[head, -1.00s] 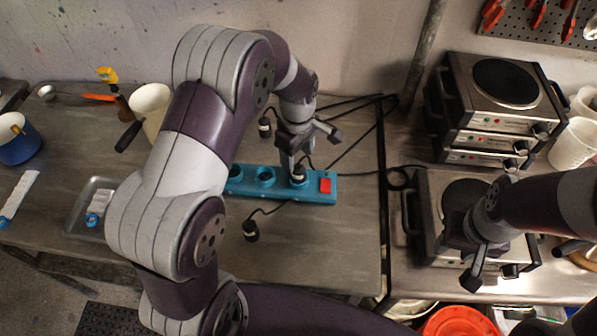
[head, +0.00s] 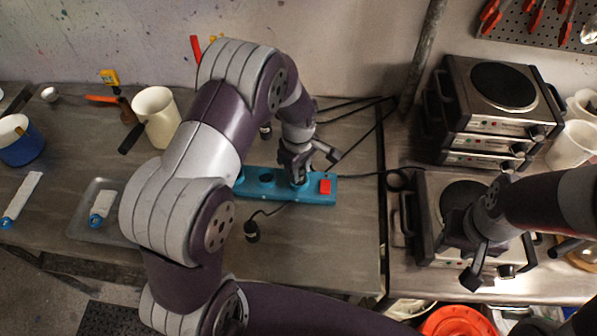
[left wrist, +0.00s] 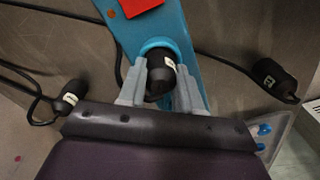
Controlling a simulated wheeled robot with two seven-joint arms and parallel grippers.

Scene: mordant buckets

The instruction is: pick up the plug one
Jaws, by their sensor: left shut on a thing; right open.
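A black plug (left wrist: 160,72) with a white label stands over a round socket near the red-switch end of the blue power strip (left wrist: 195,62). My left gripper (left wrist: 163,85) is shut on this plug, with one grey finger on each side. I cannot tell how deep the plug sits in the socket. In the head view, my left gripper (head: 299,178) hides most of it over the strip (head: 318,194). A second plug (head: 251,230) lies in front of the strip, and a third (head: 265,131) lies behind it. My right gripper (head: 500,268) is open and empty at the right.
Black cables run across the table around the strip. Stacked hot plates (head: 497,105) and another hot plate (head: 428,235) stand at the right. A white jug (head: 155,115), a metal tray (head: 78,222) and a blue pot (head: 22,148) are at the left.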

